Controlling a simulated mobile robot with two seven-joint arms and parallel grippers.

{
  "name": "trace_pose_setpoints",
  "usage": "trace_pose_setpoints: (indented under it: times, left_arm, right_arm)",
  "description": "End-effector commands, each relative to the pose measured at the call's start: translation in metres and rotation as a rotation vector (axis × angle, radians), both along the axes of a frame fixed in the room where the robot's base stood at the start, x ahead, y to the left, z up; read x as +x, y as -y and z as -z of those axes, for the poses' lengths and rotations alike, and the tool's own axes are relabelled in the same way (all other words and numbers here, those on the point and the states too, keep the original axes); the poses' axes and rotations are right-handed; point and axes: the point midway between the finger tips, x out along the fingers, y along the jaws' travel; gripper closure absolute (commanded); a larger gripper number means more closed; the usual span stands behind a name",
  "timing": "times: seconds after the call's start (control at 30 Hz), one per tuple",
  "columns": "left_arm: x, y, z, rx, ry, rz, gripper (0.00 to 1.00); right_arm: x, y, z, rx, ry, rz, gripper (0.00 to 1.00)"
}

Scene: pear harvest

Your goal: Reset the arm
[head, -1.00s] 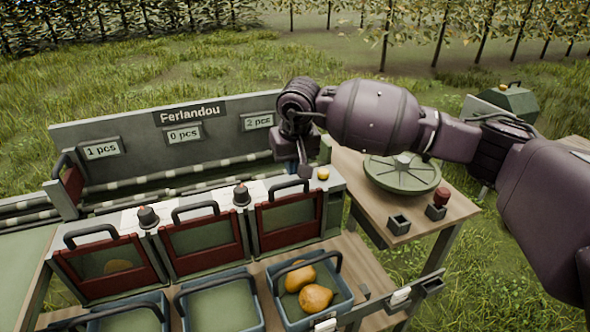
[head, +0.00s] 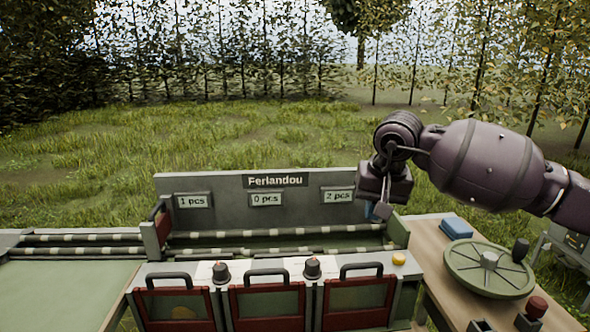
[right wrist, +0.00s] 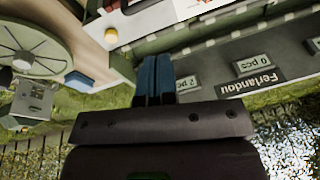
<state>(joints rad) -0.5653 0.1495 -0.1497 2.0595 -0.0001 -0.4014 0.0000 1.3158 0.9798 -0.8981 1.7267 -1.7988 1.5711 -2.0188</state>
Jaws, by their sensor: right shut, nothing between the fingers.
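My right arm comes in from the right in the head view. Its right gripper (head: 376,212) hangs above the right end of the sorting station (head: 265,210), in front of the back panel near the "2 pcs" sign (head: 337,195). In the right wrist view the two blue fingers of the gripper (right wrist: 155,72) lie side by side, shut with nothing between them. My left gripper is not in view.
The side table (head: 432,262) at the right holds a green round wheel (head: 489,268), a blue block (head: 456,228) and a red knob (head: 536,307). Red-framed gates (head: 268,305) line the station's front. Open grass (head: 230,140) lies behind.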

Motion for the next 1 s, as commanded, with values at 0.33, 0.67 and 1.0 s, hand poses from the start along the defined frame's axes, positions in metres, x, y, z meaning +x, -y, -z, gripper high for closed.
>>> trace_pose_setpoints:
  times: [0.33,0.67,1.0]
  left_arm:
    - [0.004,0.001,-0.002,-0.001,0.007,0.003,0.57]
    - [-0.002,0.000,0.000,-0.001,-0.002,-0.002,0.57]
    - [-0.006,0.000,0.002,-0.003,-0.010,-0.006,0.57]
  right_arm:
    - [-0.016,-0.103,-0.054,0.747,-0.222,0.454,1.00]
    - [-0.053,-0.177,-0.112,1.411,-1.124,0.949,1.00]
    - [-0.037,-0.142,-0.086,-1.560,2.258,-1.444,1.00]
